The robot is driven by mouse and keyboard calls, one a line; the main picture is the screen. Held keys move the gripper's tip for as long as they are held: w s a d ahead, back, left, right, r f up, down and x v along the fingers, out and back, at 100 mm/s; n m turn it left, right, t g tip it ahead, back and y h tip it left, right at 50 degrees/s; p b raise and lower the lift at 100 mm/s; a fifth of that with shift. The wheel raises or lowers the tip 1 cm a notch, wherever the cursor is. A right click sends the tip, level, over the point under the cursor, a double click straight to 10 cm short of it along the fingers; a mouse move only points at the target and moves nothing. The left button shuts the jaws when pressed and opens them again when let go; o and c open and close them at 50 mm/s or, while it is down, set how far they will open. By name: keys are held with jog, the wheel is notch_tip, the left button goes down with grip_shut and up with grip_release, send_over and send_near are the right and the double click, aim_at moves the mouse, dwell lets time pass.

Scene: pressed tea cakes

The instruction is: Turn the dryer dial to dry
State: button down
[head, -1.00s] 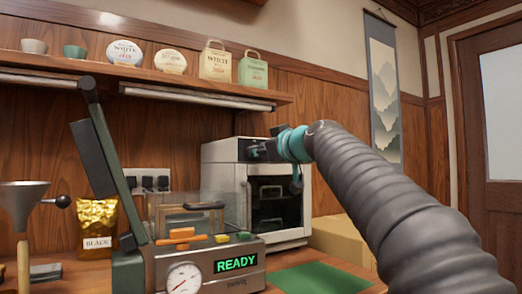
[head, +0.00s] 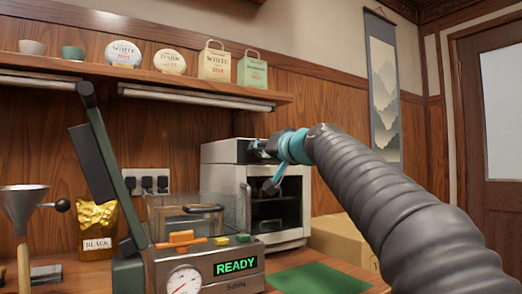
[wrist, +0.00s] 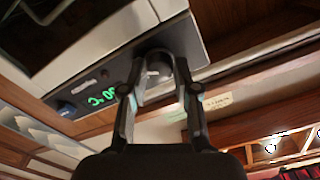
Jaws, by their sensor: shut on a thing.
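The dryer (head: 218,185) is a white box with a dark glass door, standing on the counter against the wooden wall. The round grey dial (wrist: 153,62) on the panel sits between my fingertips. My gripper (head: 258,149) is at the dryer's top front in the head view. In the wrist view my gripper (wrist: 157,72) is shut on the dial. The dial's marks are too blurred to read, and the head view hides the dial.
A press with a READY display (head: 236,264) and a raised lever (head: 96,150) stands in front, left of the dryer. A cardboard box (head: 345,236) is right of the dryer. A green mat (head: 318,279) lies clear. A shelf (head: 150,82) runs above.

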jog(key=shift+r+m, duration=0.15)
jog(key=shift+m, duration=0.15)
dwell(0.4)
jog(key=c, duration=0.9)
grip_release()
jog(key=shift+o, duration=0.2)
jog(key=v, duration=1.2)
